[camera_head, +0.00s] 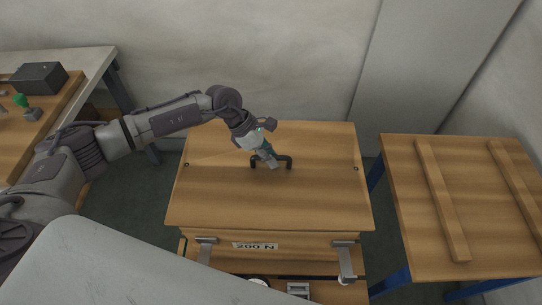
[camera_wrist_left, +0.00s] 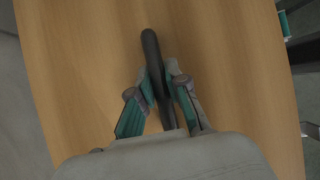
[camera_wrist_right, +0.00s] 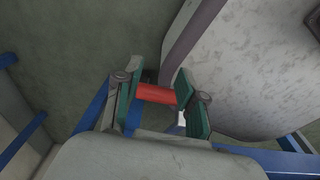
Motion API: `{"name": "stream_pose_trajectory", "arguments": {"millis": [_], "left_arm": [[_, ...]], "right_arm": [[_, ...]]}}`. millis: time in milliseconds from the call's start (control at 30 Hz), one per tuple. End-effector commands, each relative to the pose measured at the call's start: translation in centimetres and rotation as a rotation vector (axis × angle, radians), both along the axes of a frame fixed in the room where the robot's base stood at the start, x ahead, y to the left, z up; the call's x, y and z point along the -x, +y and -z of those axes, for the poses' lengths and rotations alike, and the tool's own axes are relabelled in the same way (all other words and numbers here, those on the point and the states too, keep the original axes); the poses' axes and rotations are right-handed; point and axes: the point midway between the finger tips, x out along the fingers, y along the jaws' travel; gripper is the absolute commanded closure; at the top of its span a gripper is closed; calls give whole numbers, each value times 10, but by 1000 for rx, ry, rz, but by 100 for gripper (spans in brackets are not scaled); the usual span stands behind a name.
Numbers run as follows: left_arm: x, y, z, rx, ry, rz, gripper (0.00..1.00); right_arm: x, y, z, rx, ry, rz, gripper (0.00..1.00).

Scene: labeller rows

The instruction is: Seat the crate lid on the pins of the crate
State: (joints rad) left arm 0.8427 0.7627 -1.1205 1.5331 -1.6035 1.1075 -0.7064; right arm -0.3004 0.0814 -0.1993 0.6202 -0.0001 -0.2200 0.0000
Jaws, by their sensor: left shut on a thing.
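The wooden crate lid (camera_head: 215,200) is a flat board lying over the crate (camera_head: 300,240). It has a dark bar handle (camera_head: 288,163) at its middle and a small dark hole near its left and right edges. My left gripper (camera_head: 268,160) is shut on the handle, and the left wrist view shows its fingers on both sides of the dark bar (camera_wrist_left: 151,50). The pins are hidden, so I cannot tell whether the lid sits on them. My right gripper (camera_wrist_right: 156,92) shows only in its wrist view, fingers apart, with a red cylinder (camera_wrist_right: 156,94) between or behind them.
The crate front carries a "200 N" label (camera_head: 255,246) and two grey metal brackets (camera_head: 344,258). A wooden table with two battens (camera_head: 441,195) stands at the right. A bench with a black box (camera_head: 39,78) is at the left. Walls close off the back.

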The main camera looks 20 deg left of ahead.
Motion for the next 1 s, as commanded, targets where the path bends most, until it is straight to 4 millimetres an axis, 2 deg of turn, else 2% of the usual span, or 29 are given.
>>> {"name": "stream_pose_trajectory", "arguments": {"millis": [367, 400, 533, 567, 833, 1000], "left_arm": [[-1, -1, 9, 3, -2, 0, 100], [-1, 0, 8, 3, -2, 0, 80], [-1, 0, 8, 2, -2, 0, 59], [-1, 0, 8, 2, -2, 0, 56], [0, 1, 9, -2, 2, 0, 56], [-1, 9, -3, -1, -2, -2, 56]], "right_arm": [[0, 0, 10, 0, 0, 0, 60], [0, 0, 9, 0, 0, 0, 60], [0, 1, 8, -1, -1, 0, 60], [0, 1, 8, -1, 0, 0, 60], [-1, 2, 9, -3, -1, 0, 60], [-1, 2, 9, -2, -1, 0, 60]]}}
